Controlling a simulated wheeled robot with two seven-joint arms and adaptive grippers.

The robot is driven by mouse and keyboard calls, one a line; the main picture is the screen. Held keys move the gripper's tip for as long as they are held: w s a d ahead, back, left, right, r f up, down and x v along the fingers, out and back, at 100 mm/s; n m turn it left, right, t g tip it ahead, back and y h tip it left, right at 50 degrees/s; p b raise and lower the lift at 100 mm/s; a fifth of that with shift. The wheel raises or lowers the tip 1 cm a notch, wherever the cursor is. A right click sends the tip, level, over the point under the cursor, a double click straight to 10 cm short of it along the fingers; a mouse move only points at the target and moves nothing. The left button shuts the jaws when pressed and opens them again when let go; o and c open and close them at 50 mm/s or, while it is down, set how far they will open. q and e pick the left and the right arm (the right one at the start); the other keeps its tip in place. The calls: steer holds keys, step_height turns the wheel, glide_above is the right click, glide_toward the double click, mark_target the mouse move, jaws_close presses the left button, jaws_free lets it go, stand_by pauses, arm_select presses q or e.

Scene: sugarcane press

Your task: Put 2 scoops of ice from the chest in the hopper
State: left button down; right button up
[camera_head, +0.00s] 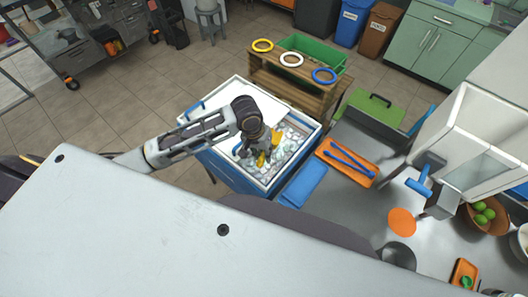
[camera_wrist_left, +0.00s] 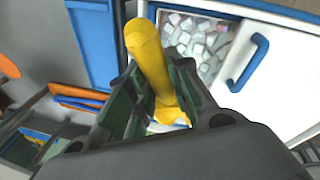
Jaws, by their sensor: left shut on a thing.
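The ice chest (camera_head: 224,172) is a blue box with a white rim and white lid, its right part open over clear ice cubes (camera_head: 291,143). My left gripper (camera_head: 262,152) is over that opening, shut on a yellow scoop (camera_head: 275,138). In the left wrist view the scoop's handle (camera_wrist_left: 147,55) stands between the fingers, with ice (camera_wrist_left: 195,42) behind it. The scoop's bowl is largely hidden, so I cannot tell whether it holds ice. A grey metal box (camera_head: 442,202), possibly the hopper, is at the white machine (camera_head: 468,125) on the right. My right gripper is not in view.
A bowl of limes (camera_head: 484,213) is farther right. A wooden stand (camera_head: 280,80) with three rings is behind the chest.

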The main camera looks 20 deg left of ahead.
arm_select(q)
steer(key=shift+w+f, duration=0.1)
steer(key=shift+w+f+g, duration=0.45)
steer(key=shift+f+g, duration=0.25)
steer(key=shift+g, duration=0.05)
steer(key=shift+w+f+g, duration=0.4)
steer(key=shift+f+g, duration=0.25)
steer(key=shift+g, duration=0.1)
steer(key=shift+w+a+f+b+x, duration=0.4)
steer(key=shift+w+a+b+x, duration=0.8)
steer(key=shift+x, duration=6.1)
steer(key=shift+w+b, duration=2.5)
steer(key=shift+b, duration=0.1)
steer(key=shift+t, duration=0.7)
steer(key=shift+s+r+p, duration=0.4)
steer(key=shift+r+p, duration=0.85)
steer(key=shift+r, duration=1.1)
steer(key=shift+s+r+p, duration=0.45)
steer(key=shift+r+p, duration=0.85)
steer(key=shift+r, duration=1.1)
steer(key=shift+s+r+p, duration=0.4)
steer(key=shift+r+p, duration=0.85)
steer(key=shift+r, duration=1.1)
steer(key=shift+s+r+t, duration=0.6)
steer(key=shift+s+t, duration=0.15)
steer(key=shift+s, duration=0.15)
steer(key=shift+s+r+t, duration=0.6)
steer(key=shift+s+t, duration=0.15)
steer(key=shift+s, duration=0.15)
